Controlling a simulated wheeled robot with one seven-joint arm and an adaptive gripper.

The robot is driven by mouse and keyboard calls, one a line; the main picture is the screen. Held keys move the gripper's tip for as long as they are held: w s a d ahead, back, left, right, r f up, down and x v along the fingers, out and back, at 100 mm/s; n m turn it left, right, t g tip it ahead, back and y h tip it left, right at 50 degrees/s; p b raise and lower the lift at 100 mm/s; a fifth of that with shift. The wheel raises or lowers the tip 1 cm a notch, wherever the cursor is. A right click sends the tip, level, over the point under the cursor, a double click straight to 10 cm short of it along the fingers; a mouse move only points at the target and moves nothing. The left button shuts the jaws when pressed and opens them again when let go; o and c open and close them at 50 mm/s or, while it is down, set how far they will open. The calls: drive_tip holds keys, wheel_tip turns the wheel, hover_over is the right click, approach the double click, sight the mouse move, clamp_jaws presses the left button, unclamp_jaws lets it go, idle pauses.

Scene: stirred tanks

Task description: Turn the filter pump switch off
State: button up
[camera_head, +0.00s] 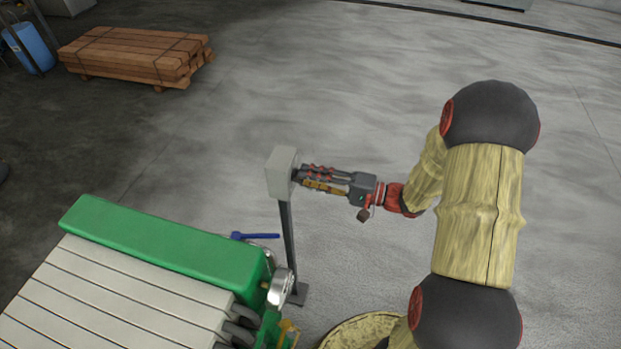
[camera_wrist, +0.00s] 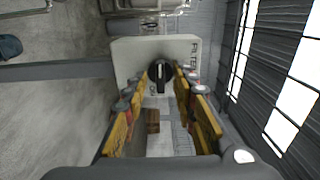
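The switch box (camera_head: 281,174) is a pale grey block on top of a dark post. In the wrist view the box (camera_wrist: 126,58) shows its front face, with lettering that begins "FILTER" turned sideways. A round black knob (camera_wrist: 160,75) with a pale pointer line sits on this face, and the line runs up and down in the picture. My gripper (camera_head: 298,178) is at the box's right side, pointing at its face. In the wrist view my gripper (camera_wrist: 161,82) has its fingers apart on both sides of the knob. Contact with the knob is unclear. Lettering below the knob is partly hidden.
The dark post (camera_head: 290,240) stands on a small floor plate. A green machine with pale plates (camera_head: 165,243) is at the lower left, with a blue-handled valve (camera_head: 255,236) near the post. Stacked timber (camera_head: 137,52) lies far back left. Open concrete floor surrounds the box's back and right.

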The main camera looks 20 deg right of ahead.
drive_tip(key=shift+c, duration=0.4)
clamp_jaws()
idle(0.4)
drive_tip(key=m+p, duration=1.4)
drive_tip(key=m, duration=0.4)
drive_tip(key=shift+p, duration=0.3)
idle(0.4)
